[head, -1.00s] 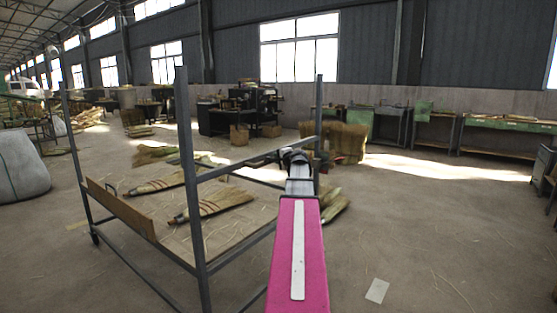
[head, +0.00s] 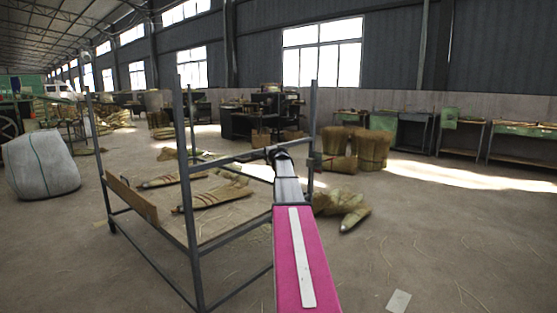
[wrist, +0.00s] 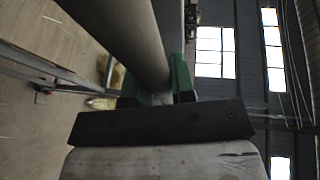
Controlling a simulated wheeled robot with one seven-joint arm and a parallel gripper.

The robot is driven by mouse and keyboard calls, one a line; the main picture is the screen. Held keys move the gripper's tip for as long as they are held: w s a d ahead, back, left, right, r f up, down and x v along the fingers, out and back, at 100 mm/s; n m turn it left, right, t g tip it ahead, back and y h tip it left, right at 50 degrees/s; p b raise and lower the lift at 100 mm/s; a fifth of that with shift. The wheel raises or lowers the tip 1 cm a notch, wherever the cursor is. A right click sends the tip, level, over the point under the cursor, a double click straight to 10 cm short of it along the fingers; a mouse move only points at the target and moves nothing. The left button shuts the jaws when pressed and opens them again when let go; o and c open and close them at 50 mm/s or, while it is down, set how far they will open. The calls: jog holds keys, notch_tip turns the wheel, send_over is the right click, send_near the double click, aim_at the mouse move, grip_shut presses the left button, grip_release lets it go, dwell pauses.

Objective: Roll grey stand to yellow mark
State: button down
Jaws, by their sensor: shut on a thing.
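The grey stand (head: 192,185) is an upright metal frame with tall posts, a side rail and a brown board low on its left side. It stands on the floor at centre left in the head view. My gripper (head: 281,155) reaches the stand's upper side rail near the right post. In the wrist view, the green fingers of my gripper (wrist: 160,88) are shut on a grey bar (wrist: 125,35) of the stand.
Broom heads (head: 215,196) show within the stand's frame. More bundles (head: 345,208) lie just right of it. A large white sack (head: 42,165) sits at the left. Workbenches (head: 520,135) line the back wall. The floor at front right is mostly clear.

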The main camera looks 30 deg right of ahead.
jog(key=w+a, duration=0.5)
jog(key=w, duration=0.8)
jog(key=w+a, duration=0.5)
jog(key=w, duration=0.7)
jog(key=shift+w+a, duration=0.35)
jog(key=c, duration=1)
grip_release()
jog(key=s, duration=0.3)
jog(key=s+r, duration=0.1)
jog(key=s, duration=0.3)
jog(key=s+r, duration=0.1)
jog(key=s, duration=0.2)
jog(key=shift+s, duration=0.3)
